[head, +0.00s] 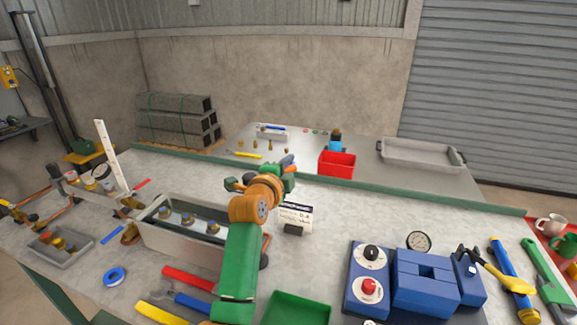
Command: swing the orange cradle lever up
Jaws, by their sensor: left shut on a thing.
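My left gripper (286,166) is at the end of my green and orange arm, over the middle of the bench. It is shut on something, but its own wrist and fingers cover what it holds. I cannot clearly pick out the orange cradle lever; part of it may be hidden behind my arm. Orange bars (28,208) show at the far left edge of the bench, apart from the gripper, and I cannot tell whether they belong to a cradle. My right gripper is not in view.
A pale open box (165,239) with brass fittings stands just left of my arm. A red bin (337,163) stands behind the gripper. A blue control box (367,279) and a blue block (425,288) stand at front right.

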